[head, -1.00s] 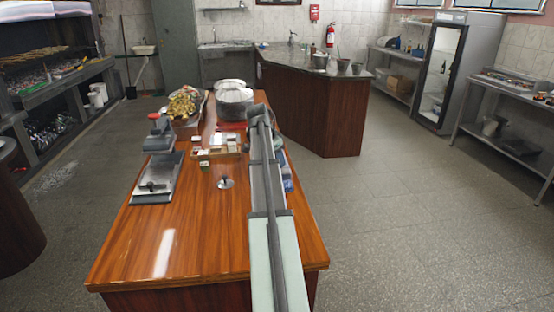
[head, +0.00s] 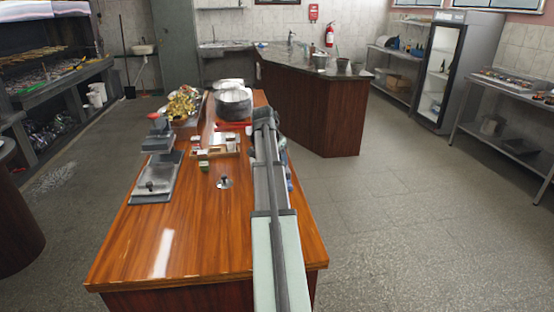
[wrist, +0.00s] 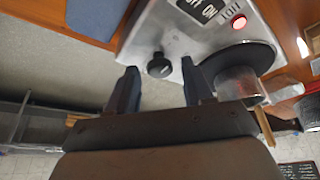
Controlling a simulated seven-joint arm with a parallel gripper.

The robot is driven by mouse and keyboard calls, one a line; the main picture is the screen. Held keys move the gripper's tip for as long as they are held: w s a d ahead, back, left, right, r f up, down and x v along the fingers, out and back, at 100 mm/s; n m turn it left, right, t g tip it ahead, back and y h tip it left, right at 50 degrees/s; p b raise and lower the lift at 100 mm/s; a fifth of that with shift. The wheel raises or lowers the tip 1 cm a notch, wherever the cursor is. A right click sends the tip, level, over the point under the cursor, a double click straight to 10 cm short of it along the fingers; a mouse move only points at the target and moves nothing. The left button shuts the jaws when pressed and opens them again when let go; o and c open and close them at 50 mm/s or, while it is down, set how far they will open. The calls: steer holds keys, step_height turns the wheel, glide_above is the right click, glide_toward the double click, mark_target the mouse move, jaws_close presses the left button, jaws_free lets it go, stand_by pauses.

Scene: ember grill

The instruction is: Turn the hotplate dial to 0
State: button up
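The hotplate (wrist: 195,48) shows in the wrist view as a grey metal box with a dark round plate (wrist: 262,56), a lit red lamp (wrist: 238,21) and a black dial (wrist: 159,65) on its face. My gripper (wrist: 158,72) is open, and its two dark fingers are apart on either side of the dial in the picture. I cannot tell whether a finger touches the dial. The dial's marking is not readable. In the head view my arm covers the hotplate.
A clear vessel (wrist: 238,83) stands at the hotplate's plate. In the head view, a large pot (head: 233,104), a wooden tray (head: 226,154) and a grey metal device (head: 158,180) are on the wooden counter (head: 190,240). The counter's near part is clear.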

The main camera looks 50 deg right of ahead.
steer(key=shift+o, duration=0.4)
steer(key=shift+r, duration=0.1)
steer(key=v, duration=1.3)
steer(key=shift+r, duration=0.3)
steer(key=shift+a, duration=0.1)
